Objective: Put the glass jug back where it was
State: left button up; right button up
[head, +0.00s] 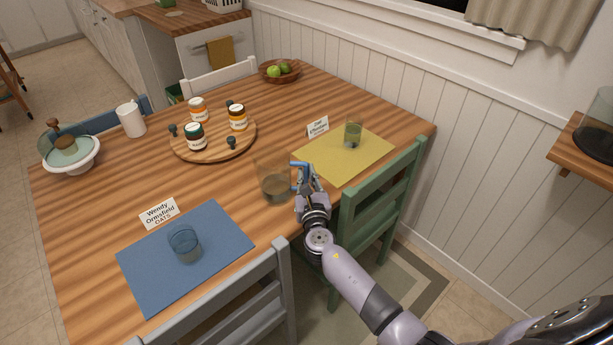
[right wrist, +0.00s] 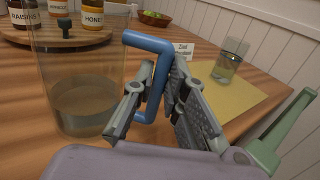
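The glass jug (head: 276,184), clear with some liquid in its lower part and a blue handle, is upright near the table's front edge, between the blue and yellow mats. It also shows in the right wrist view (right wrist: 82,85). My right gripper (head: 308,178) is at the jug's right side. In the right wrist view its fingers (right wrist: 160,95) lie close on both sides of the blue handle (right wrist: 153,75) and appear shut on it. Whether the jug's base touches the table is hard to tell. My left gripper is not in view.
A glass stands on the blue mat (head: 150,278), another on the yellow mat (head: 340,168). A round wooden board (head: 212,150) with several jars is behind the jug. Green (head: 385,205) and grey (head: 245,300) chairs stand at the table's near side. Bare tabletop lies left of the jug.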

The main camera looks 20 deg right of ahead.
jog(key=o, duration=0.4)
jog(key=shift+r, duration=0.2)
jog(key=v, duration=1.2)
jog(key=shift+f, duration=0.1)
